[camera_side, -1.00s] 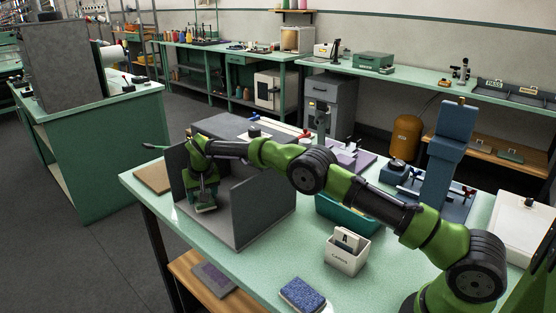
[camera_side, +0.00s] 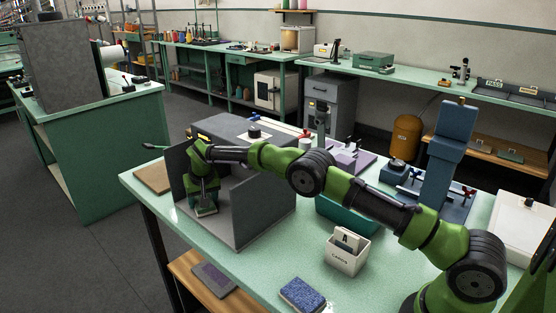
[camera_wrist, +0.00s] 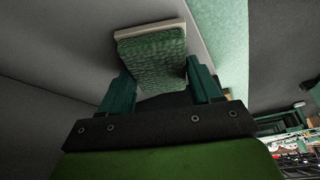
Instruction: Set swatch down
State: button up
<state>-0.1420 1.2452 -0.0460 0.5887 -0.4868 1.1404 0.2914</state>
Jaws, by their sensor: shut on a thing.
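The swatch (camera_wrist: 152,58) is a green textured pad with a pale edge. In the wrist view it sits between the two dark green fingers of my gripper (camera_wrist: 162,80), which is shut on it. In the side view my gripper (camera_side: 205,198) points down inside a grey open-fronted booth (camera_side: 262,212), low over its floor. The swatch is small and partly hidden by the fingers there, and I cannot tell whether it touches the floor.
A blue textured pad (camera_side: 302,294) lies at the table's front edge. A white card box (camera_side: 346,252) and a teal bin (camera_side: 335,211) stand right of the booth. A brown board (camera_side: 153,176) lies to its left. The booth walls are close around my gripper.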

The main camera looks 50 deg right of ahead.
jog(key=shift+f, duration=0.45)
